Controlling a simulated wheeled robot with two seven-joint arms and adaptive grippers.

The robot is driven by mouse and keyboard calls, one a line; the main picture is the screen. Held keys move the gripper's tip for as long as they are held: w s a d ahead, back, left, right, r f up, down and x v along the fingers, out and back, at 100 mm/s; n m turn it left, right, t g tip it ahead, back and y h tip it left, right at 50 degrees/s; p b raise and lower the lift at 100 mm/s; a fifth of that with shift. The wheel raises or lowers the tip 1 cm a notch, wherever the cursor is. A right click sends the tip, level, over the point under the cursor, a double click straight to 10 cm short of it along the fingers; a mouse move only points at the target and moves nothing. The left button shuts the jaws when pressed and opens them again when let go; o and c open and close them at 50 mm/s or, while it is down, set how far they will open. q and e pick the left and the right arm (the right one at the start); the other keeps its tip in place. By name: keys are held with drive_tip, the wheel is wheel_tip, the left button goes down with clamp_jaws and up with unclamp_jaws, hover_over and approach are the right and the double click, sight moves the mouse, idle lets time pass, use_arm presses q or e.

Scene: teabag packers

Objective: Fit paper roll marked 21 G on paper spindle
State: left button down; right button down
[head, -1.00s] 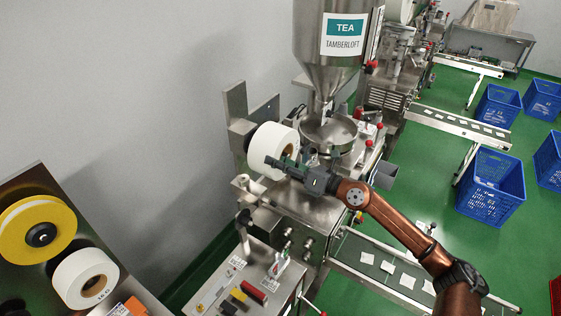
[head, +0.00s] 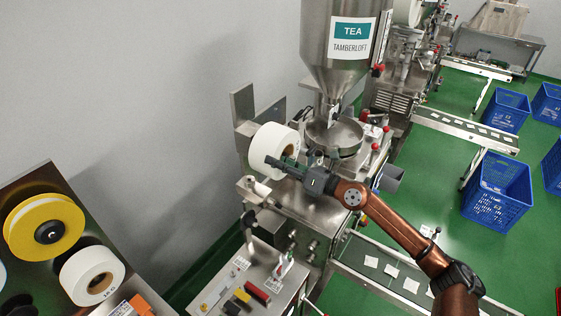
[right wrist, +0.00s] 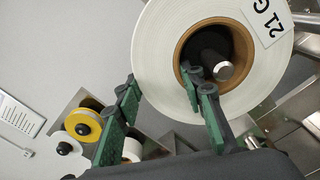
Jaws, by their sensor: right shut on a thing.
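The white paper roll marked 21 G (right wrist: 165,60) fills the top of the right wrist view, its brown core facing me. In the head view the roll (head: 266,146) is at the machine's left side, by the upright metal plate. My right gripper (right wrist: 160,95) is shut on its wall, one finger inside the core and one outside; in the head view the gripper (head: 285,165) is at the roll's right face. The paper spindle (right wrist: 222,71) shows its silver end inside the core, so the roll appears to be around it; how deep is hidden. My left gripper is out of view.
A tea hopper (head: 335,65) and round pan (head: 334,135) stand right of the roll. A rack at left holds a yellow-edged reel (head: 20,228) and another white roll (head: 75,270).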

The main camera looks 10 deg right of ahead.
drive_tip(key=shift+w+a+r, duration=0.2)
drive_tip(key=shift+r, duration=0.05)
drive_tip(key=c, duration=1.7)
unclamp_jaws()
drive_tip(key=shift+c, duration=0.2)
drive_tip(key=o, duration=0.5)
drive_tip(key=shift+f, duration=0.1)
drive_tip(key=v, duration=1.2)
drive_tip(key=shift+s, duration=0.1)
drive_tip(key=shift+a, duration=0.1)
